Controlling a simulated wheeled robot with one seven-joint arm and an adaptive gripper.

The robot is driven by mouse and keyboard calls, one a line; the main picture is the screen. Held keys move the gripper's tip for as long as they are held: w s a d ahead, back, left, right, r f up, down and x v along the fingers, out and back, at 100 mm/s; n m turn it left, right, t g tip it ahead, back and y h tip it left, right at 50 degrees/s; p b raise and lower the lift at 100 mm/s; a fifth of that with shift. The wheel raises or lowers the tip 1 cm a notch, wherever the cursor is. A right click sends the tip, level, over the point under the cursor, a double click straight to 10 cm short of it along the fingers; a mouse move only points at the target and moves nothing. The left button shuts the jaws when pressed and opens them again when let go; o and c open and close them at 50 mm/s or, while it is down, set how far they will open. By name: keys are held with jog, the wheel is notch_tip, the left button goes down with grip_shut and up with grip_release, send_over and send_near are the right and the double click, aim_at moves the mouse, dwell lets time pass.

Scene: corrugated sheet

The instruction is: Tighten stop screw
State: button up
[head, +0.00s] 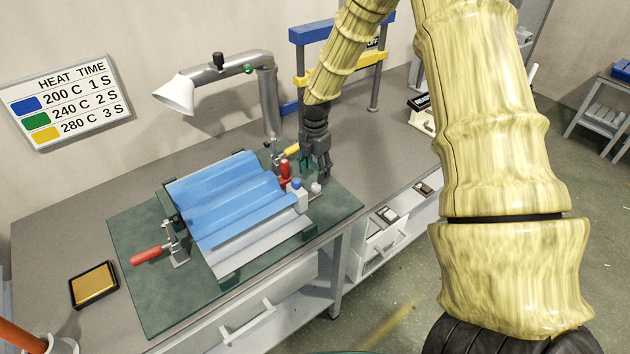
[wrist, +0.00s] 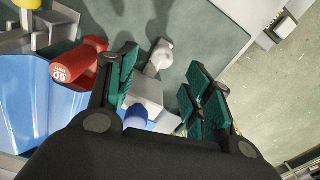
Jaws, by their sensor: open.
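A small grey stop block (head: 297,197) stands at the right end of the blue corrugated sheet (head: 225,200). It carries a blue cap (head: 296,183), and a pale round-headed screw (head: 316,187) sticks out beside it. In the wrist view the screw (wrist: 160,56), the block (wrist: 146,94) and the blue cap (wrist: 136,116) lie between the fingers or just beyond them. My gripper (head: 317,170) points down over the block. It also shows in the wrist view (wrist: 165,80), open, with teal finger pads on both sides of the screw and apparently nothing held.
A red clamp handle (wrist: 76,62) stands close to my left finger. Another red-handled clamp (head: 150,255) sits at the left of the green base plate (head: 150,305). The bench front right is clear.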

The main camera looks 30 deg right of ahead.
aim_at(316, 185)
jog(key=shift+s+f+p, duration=0.15)
jog(key=shift+f+p, duration=0.6)
jog(key=shift+f, duration=2.2)
jog(key=c, duration=1)
